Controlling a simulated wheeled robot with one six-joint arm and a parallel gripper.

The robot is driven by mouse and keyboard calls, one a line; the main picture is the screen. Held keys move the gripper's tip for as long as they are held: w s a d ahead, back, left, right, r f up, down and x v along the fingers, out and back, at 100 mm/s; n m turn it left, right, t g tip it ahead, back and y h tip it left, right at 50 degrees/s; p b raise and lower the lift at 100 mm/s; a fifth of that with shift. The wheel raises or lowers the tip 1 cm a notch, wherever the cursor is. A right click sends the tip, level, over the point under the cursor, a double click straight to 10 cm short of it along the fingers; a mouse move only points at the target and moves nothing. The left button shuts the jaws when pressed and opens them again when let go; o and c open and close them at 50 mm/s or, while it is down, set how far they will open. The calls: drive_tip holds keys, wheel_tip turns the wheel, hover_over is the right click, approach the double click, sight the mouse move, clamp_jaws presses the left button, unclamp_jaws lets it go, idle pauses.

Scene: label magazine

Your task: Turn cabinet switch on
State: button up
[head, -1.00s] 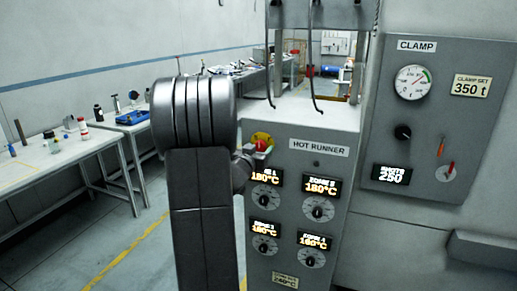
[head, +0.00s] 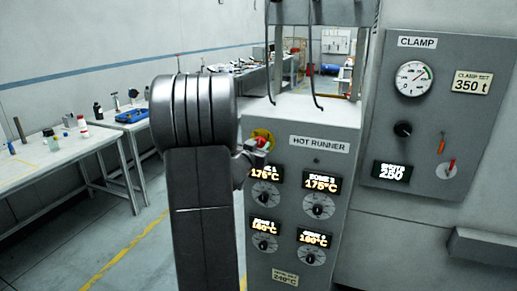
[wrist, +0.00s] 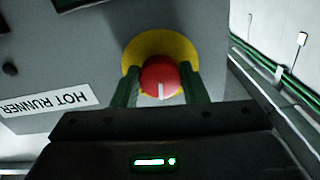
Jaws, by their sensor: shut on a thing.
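A red rotary switch (head: 262,143) with a yellow backplate sits at the upper left of the grey HOT RUNNER cabinet (head: 330,117). In the wrist view the red knob (wrist: 160,78) has a white mark on its lower part, and the yellow plate (wrist: 160,44) shows around it. My gripper (wrist: 160,84) has one finger on each side of the knob and is shut on it. In the head view my gripper (head: 255,153) is small and partly hidden behind my arm, at the switch.
Zone displays (head: 322,184) and dials lie below the switch on the cabinet. A CLAMP panel (head: 416,42) with a gauge hangs at the right. Dark cables (head: 313,65) hang above the cabinet. Workbenches (head: 60,155) stand at the left, with open floor between.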

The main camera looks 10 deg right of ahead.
drive_tip(key=m+b, duration=0.2)
drive_tip(key=m, duration=0.2)
drive_tip(key=shift+f+b, duration=0.15)
drive_tip(key=shift+b, duration=0.2)
drive_tip(key=shift+m+b, duration=0.85)
drive_tip(key=shift+m, duration=0.75)
drive_tip(key=o, duration=1)
drive_tip(key=shift+c, duration=0.2)
drive_tip(key=b+v, duration=0.1)
drive_tip(key=v, duration=1.2)
drive_tip(key=shift+s+a, duration=0.3)
drive_tip(key=shift+w, duration=0.1)
